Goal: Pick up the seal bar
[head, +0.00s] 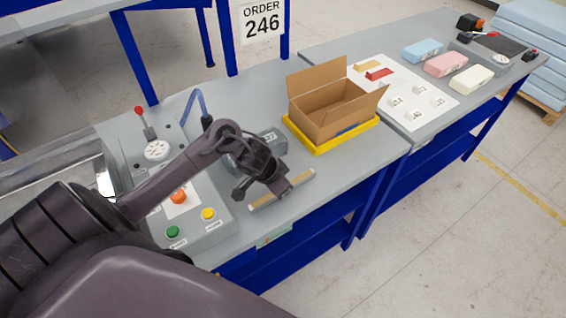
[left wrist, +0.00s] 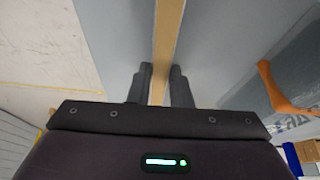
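The seal bar (head: 287,190) is a long grey bar with a tan strip along it. It is at the front edge of the grey table, and I cannot tell if it rests there or is slightly raised. My left gripper (head: 279,188) reaches down over its middle. In the left wrist view the tan strip of the bar (left wrist: 167,35) runs between the two dark fingers of my left gripper (left wrist: 160,83). The fingers are close together, one on each side, with little or no gap visible. My right gripper is not in view.
A control box (head: 208,236) with coloured buttons stands left of the bar. A grey device (head: 268,141) is behind my gripper. An open cardboard box (head: 330,103) sits in a yellow tray (head: 345,143). A white sheet (head: 436,103) with small parts lies further right.

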